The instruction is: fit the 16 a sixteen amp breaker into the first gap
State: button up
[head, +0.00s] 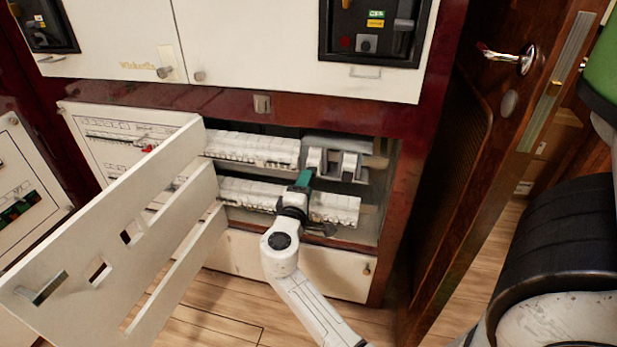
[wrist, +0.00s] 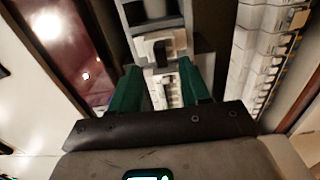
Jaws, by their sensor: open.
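My gripper (head: 304,178) has green fingers and reaches into the open cabinet at the right end of the upper breaker row (head: 255,150). In the wrist view my gripper (wrist: 158,72) is open, its fingers on either side of a strip of white breakers. A white breaker with a dark lever (wrist: 158,48) lies just beyond the fingertips; I cannot tell whether they touch it. In the head view two white breakers (head: 316,160) (head: 350,166) stand apart in the upper row, with grey gaps beside them. No rating can be read, so I cannot tell which is the 16 A breaker.
The lower breaker row (head: 335,207) runs beneath my gripper. A slotted cream panel (head: 120,235) hangs open at the left. The red-brown cabinet frame (head: 400,190) borders the opening on the right, and a wooden door (head: 490,130) stands beyond it.

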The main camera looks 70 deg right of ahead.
jog(key=a, duration=0.6)
jog(key=shift+s+a, duration=0.15)
jog(key=shift+s, duration=0.1)
dwell(1.0)
jog(key=s+a+f+m+y, duration=0.3)
jog(key=s+a+f+y, duration=0.3)
jog(key=a+f+y, duration=0.4)
jog(key=s+a+f+n+y, duration=0.1)
jog(key=s+a+f+y, duration=0.25)
jog(key=a, duration=0.45)
jog(key=s+a+f+n+y, duration=0.15)
jog(key=a+y, duration=0.25)
jog(key=a, duration=0.5)
notch_tip(320, 180, up, 19)
jog(key=p, duration=1.9)
jog(key=shift+s+d+f+m+g+p, duration=0.2)
jog(key=shift+d+m+g+p, duration=0.1)
jog(key=shift+m+p, duration=0.15)
